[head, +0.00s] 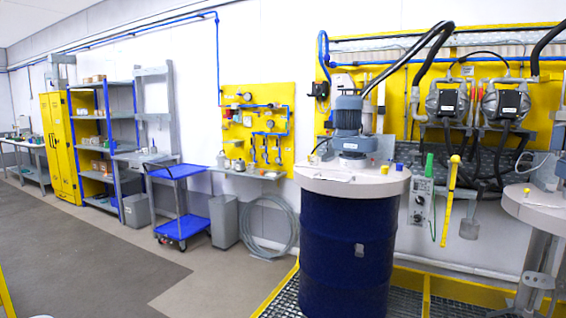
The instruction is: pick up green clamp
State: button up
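A small green object (429,165), which looks like the green clamp, is upright against the wall to the right of the blue drum, just above a grey-green control box (419,200). A thin green cable (434,222) hangs below it beside the box. It is too small to make out its jaws or how it is held. A longer yellow tool-like object (451,190) hangs just to its right. My gripper is not in view.
A dark blue drum (345,250) with a pale lid and a motor (348,115) stands in front on a grating with yellow edges (426,296). A second round-topped stand (540,208) is at the right. A blue cart (178,172) and shelves are left; the grey floor there is clear.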

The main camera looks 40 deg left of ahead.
aim_at(429, 167)
jog(key=u, duration=0.75)
